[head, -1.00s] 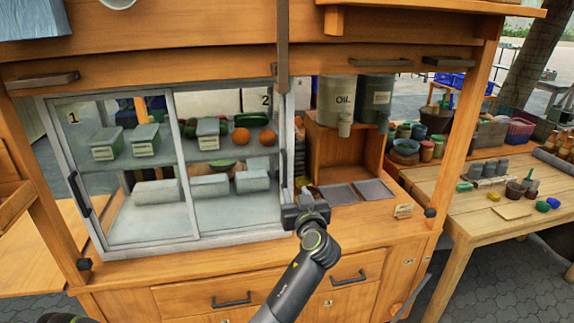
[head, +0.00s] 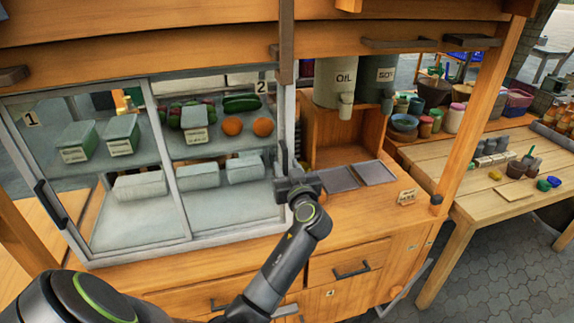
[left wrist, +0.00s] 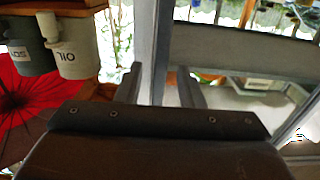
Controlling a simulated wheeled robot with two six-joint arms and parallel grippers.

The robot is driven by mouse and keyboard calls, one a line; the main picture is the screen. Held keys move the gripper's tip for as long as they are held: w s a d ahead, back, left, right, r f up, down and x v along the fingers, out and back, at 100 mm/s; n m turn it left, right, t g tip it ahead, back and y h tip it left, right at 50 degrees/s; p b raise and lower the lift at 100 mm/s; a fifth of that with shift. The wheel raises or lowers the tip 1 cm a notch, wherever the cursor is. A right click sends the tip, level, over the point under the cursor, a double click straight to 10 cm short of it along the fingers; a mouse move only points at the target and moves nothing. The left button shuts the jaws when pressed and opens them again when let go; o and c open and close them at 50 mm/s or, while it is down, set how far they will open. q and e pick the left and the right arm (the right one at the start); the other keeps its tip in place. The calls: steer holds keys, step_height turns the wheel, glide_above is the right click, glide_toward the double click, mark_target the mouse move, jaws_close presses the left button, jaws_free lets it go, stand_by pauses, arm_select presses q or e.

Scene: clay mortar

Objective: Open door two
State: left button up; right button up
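Door two (head: 219,162) is the right glass pane of the white-framed case, marked "2" (head: 261,87). It looks closed. Door one (head: 110,205), marked "1", is on the left with a dark upright handle (head: 52,204). My left gripper (head: 291,165) is at the right edge of door two, by its grey frame; its arm partly hides the handle area. In the left wrist view, the fingers of the left gripper (left wrist: 160,90) are apart, with a grey upright frame edge (left wrist: 162,45) showing between them. Contact cannot be told. My right gripper is not in view.
Food boxes and fruit stand on the shelves behind the glass. An oil canister (head: 336,92) and a soy canister (head: 376,82) hang right of the case. A wooden post (head: 480,115) and a side table (head: 515,185) are further right.

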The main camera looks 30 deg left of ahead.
arm_select(q)
steer(key=shift+c, duration=0.4)
jaws_close()
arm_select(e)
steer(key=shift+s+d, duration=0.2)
arm_select(q)
steer(key=shift+s, duration=0.1)
